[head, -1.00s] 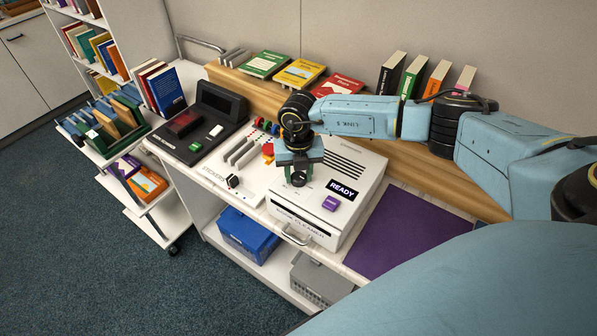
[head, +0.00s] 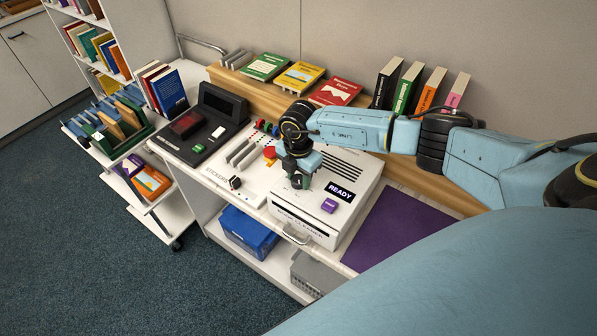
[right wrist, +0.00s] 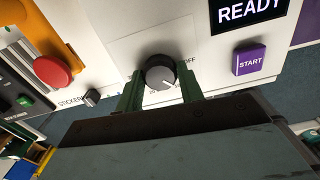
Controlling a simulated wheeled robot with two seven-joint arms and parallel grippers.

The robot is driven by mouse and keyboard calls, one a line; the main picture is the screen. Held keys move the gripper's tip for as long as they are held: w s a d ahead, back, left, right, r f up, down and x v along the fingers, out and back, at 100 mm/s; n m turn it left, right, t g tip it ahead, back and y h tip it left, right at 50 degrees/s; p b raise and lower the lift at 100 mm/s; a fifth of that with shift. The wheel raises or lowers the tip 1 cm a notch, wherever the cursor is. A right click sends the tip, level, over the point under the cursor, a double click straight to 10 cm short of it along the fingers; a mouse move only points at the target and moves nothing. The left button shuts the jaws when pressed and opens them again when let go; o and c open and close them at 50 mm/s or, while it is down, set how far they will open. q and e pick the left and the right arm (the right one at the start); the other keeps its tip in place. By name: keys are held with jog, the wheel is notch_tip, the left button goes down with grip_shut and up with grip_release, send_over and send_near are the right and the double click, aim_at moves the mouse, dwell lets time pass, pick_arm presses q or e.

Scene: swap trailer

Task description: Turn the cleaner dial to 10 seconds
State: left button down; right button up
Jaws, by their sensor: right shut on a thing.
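The white cleaner (head: 300,222) stands on the counter, with a black READY display (head: 341,191) and a purple START button (head: 329,205). Its grey-and-black dial (right wrist: 160,74) shows in the right wrist view, between the two green fingers of my right gripper (right wrist: 160,86), which is shut on it. The white pointer line on the dial slants toward the lower right of that view. OFF is printed at the dial's upper right; the other marks are partly hidden or too small to read. In the head view my right gripper (head: 300,181) hides the dial. My left gripper is not in view.
A sticker unit (head: 243,186) with a black knob (head: 235,183) and a red button (right wrist: 53,72) stands left of the cleaner. A purple mat (head: 400,228) lies to its right. Books (head: 335,92) line the wooden ledge behind.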

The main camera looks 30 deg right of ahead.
aim_at(299, 178)
jog(key=shift+m+p, duration=0.4)
jog(key=shift+m, duration=0.5)
jog(key=o, duration=1)
jog(key=shift+r, duration=0.15)
notch_tip(299, 178, up, 13)
jog(key=shift+r+b, duration=0.1)
jog(key=shift+b, duration=0.35)
